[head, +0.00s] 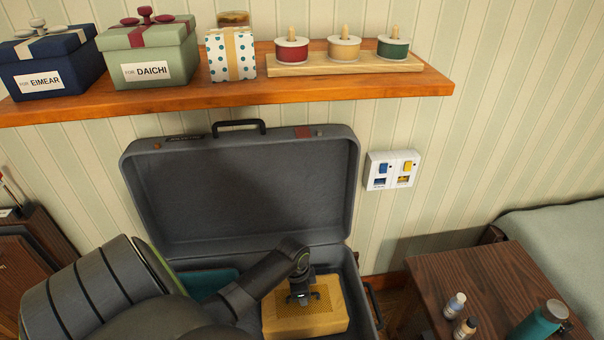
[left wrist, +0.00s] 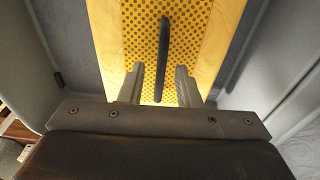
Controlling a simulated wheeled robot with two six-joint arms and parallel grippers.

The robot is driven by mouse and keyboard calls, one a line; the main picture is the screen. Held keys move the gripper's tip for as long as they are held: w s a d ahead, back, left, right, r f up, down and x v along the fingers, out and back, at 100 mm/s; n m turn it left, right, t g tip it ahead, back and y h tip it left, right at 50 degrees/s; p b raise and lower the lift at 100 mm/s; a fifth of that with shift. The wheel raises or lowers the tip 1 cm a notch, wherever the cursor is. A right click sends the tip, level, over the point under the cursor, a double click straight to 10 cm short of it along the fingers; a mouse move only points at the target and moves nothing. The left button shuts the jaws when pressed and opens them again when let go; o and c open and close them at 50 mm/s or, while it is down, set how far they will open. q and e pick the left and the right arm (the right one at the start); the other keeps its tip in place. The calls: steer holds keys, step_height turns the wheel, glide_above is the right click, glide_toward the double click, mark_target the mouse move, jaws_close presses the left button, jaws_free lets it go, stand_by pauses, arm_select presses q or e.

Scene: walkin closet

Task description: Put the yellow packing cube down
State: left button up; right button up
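The yellow packing cube (head: 333,318) lies in the right part of the open grey suitcase (head: 240,195). In the left wrist view the cube (left wrist: 217,30) fills the upper middle, with a dotted mesh panel and a dark handle strap (left wrist: 163,45). My left gripper (head: 302,298) is right above the cube's top. Its two fingers (left wrist: 158,82) stand apart on either side of the strap, with a gap on both sides. My left arm hides part of the suitcase's front. My right gripper is out of view.
A teal item (head: 212,282) lies in the suitcase left of the cube. A wooden shelf (head: 230,97) with gift boxes and spools hangs above the lid. A wooden table (head: 465,285) with small bottles and a teal flask (head: 540,320) stands at right.

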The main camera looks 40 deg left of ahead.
arm_select(q)
step_height(320, 180, up, 12)
steer(key=s+p, duration=0.1)
steer(key=shift+a, duration=0.45)
steer(key=shift+p, duration=0.3)
